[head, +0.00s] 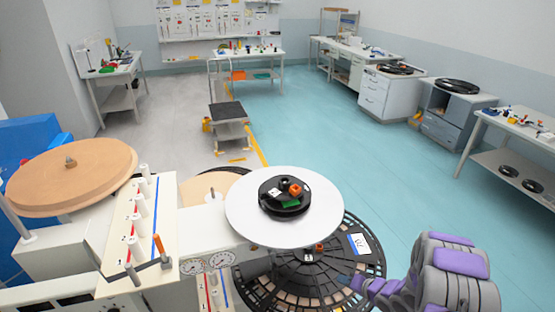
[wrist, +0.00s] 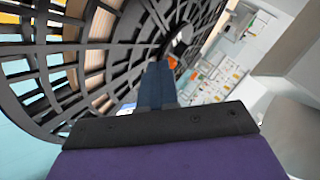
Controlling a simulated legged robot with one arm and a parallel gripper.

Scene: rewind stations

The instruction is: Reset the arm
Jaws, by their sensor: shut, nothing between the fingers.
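My arm shows in purple and grey at the lower right of the head view. My gripper (head: 345,281) is low in front of the big black slotted reel (head: 371,266), close to its face. In the wrist view the shut, dark fingers of my gripper (wrist: 158,72) point toward the hub of the black slotted reel (wrist: 110,58). Nothing is between the fingers. I cannot tell whether the fingertips touch the reel. A small orange part (wrist: 171,62) shows just beyond the fingertips, at the hub.
A white disc (head: 242,212) with a black hub sits above the reel. A machine panel with white pegs (head: 140,205) and a tan disc (head: 70,178) stand at left. Workbenches (head: 245,54) line the back and right (head: 510,125). The teal floor (head: 390,170) is clear.

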